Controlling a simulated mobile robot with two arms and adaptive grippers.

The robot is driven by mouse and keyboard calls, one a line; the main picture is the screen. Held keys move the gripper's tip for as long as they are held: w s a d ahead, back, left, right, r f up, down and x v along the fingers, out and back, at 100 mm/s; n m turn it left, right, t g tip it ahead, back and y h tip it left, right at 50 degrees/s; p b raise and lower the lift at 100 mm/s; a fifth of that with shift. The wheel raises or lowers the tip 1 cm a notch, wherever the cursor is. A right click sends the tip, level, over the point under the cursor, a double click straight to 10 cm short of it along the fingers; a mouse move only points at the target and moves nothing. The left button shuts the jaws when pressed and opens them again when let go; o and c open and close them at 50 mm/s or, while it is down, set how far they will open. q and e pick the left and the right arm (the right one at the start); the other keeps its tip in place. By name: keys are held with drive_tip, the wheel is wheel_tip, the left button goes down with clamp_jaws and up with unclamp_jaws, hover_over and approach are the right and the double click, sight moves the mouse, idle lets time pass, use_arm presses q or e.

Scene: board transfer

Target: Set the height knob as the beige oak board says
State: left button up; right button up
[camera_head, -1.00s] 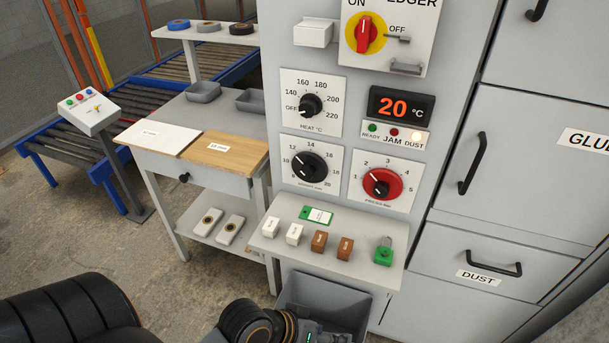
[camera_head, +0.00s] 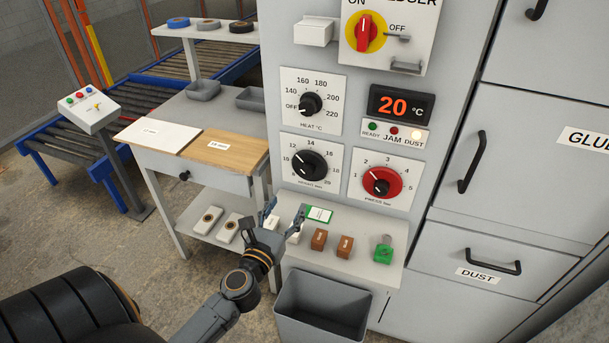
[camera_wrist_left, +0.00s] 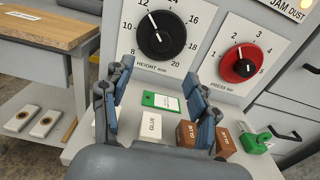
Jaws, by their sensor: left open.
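The beige oak board (camera_head: 245,151) lies on the side table beside a white board (camera_head: 158,136). Its small white label is too small to read surely. The black height knob (camera_head: 310,166) is on the machine's front panel; in the wrist view the knob (camera_wrist_left: 161,34) has its white pointer near 12. My left gripper (camera_head: 283,214) is open and empty, in front of the shelf below the knob. In the wrist view the fingers (camera_wrist_left: 157,72) are apart, below the dial and not touching it. My right gripper is not in view.
The shelf (camera_head: 330,258) holds white and brown glue blocks, a green-edged card (camera_head: 319,214) and a green padlock-like piece (camera_head: 383,250). A red pressure knob (camera_head: 382,182) is right of the height knob, a heat knob (camera_head: 311,104) above. A grey bin (camera_head: 322,308) stands below.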

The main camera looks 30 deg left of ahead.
sight(305, 174)
use_arm(q)
drive_tip(key=p+x, duration=0.1)
drive_tip(key=x, duration=1.2)
drive_tip(key=shift+d, duration=0.15)
drive_tip(key=shift+r, duration=0.1)
drive_tip(key=c, duration=1.2)
drive_tip(key=shift+o, duration=0.2)
